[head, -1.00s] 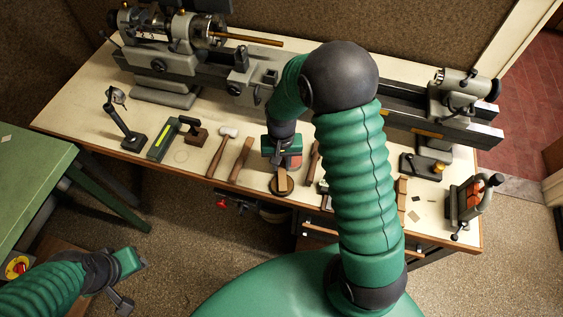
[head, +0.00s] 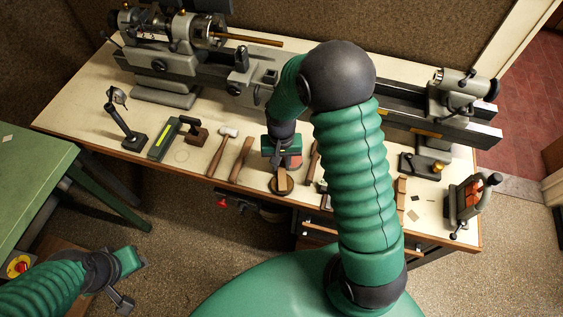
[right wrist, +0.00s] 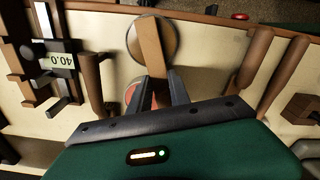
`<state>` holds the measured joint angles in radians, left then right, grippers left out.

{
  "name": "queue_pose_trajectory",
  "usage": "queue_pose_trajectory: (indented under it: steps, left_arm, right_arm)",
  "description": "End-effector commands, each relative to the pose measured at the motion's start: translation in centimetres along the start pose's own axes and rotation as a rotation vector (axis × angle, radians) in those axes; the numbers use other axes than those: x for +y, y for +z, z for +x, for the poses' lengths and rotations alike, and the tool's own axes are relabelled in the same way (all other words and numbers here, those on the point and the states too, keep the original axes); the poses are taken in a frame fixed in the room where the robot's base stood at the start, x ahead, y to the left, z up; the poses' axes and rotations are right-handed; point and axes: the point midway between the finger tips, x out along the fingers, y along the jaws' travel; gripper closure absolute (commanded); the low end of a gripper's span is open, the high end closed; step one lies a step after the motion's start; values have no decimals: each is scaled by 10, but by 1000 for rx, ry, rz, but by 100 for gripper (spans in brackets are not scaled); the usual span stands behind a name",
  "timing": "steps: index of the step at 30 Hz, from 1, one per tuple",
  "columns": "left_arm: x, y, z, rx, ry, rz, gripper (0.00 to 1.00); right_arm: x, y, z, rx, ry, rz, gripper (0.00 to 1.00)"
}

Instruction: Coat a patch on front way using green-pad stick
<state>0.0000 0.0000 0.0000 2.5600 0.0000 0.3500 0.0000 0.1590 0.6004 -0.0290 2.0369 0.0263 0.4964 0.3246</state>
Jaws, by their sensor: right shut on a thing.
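My right gripper (head: 283,160) is low over the bench's front edge. In the right wrist view its fingers (right wrist: 157,92) are shut on a flat wooden stick (right wrist: 151,45), which reaches out over a round dark-rimmed disc (right wrist: 167,38). I cannot see a green pad on this stick. A red round thing (right wrist: 132,94) shows beside the fingers. The lathe's front way (head: 425,130), a dark rail with a yellow strip, runs behind; my right arm hides its middle.
A mallet (head: 222,150), a wooden-handled tool (head: 241,160) and a green box (head: 164,138) lie left of the right gripper. A clamp-like device (head: 470,205) stands at the right end. The lathe headstock (head: 175,50) fills the back left.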

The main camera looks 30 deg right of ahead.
Motion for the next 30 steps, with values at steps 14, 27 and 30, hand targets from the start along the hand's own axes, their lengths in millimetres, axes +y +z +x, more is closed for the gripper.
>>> queue_pose_trajectory:
  steps: [14,27,30]
  left_arm:
    - [0,-3,-13,0,0,0,64]
    - [0,-12,-53,0,0,0,64]
    - [0,-14,-62,0,0,0,64]
  right_arm:
    - [0,5,-11,-14,3,-1,100]
    - [0,2,-58,-6,1,-1,100]
    - [0,2,-67,-5,1,0,100]
